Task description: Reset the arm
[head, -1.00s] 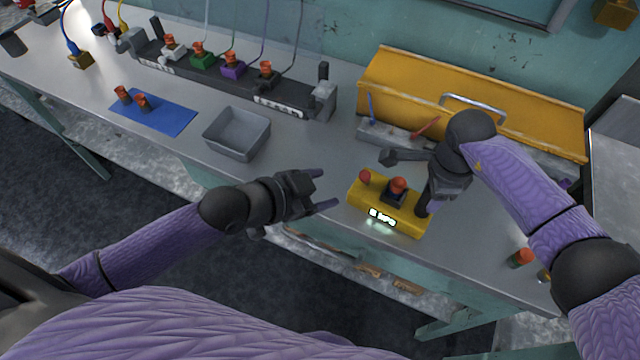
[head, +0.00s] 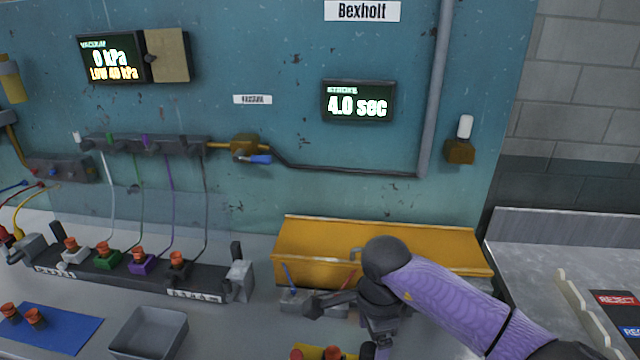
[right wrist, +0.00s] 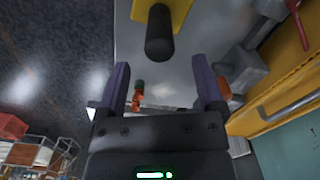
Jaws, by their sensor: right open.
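My right arm comes in from the right in the head view. My right gripper (head: 380,338) is over the bench, beside the yellow device (head: 318,353), which is mostly cut off by the bottom edge. In the right wrist view my right gripper (right wrist: 162,80) is open and empty. A black handle (right wrist: 159,38) on the yellow device (right wrist: 178,8) shows ahead of the fingertips, apart from them. My left gripper is out of view.
A yellow hood (head: 300,240) stands behind my right arm. A grey bin (head: 150,332), a blue mat (head: 60,330) and a black rack (head: 130,276) with orange-capped pieces are to the left.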

